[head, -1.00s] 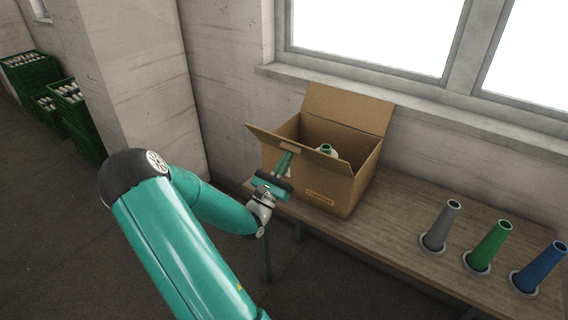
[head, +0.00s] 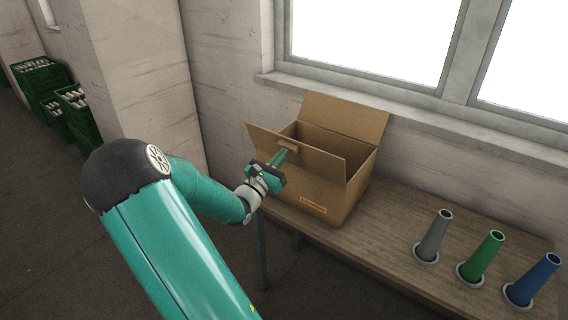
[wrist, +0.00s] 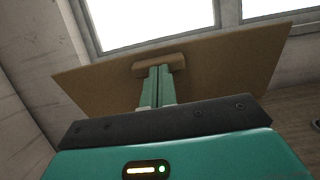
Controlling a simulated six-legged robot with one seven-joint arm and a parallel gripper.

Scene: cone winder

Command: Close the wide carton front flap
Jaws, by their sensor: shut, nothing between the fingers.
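The brown carton (head: 322,202) stands on the bench, its top open and its back flap (head: 345,118) up. Its wide front flap (head: 322,163) stands up and tilts outward from the front edge. A small tan tab (head: 289,144) sits on the flap near its top edge. My gripper (head: 284,154) is shut and empty at the front of the flap, its fingertips at the tab. In the wrist view the fingers (wrist: 157,82) reach up to the tab, against the flap (wrist: 225,66); whether they touch is unclear. The flap hides the carton's lower inside.
The wooden bench (head: 385,222) runs right along the wall under the window. Grey (head: 435,235), green (head: 482,257) and blue (head: 532,281) cones stand in rings at its right end. Green crates (head: 40,78) with bobbins stand far left. The bench between carton and cones is clear.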

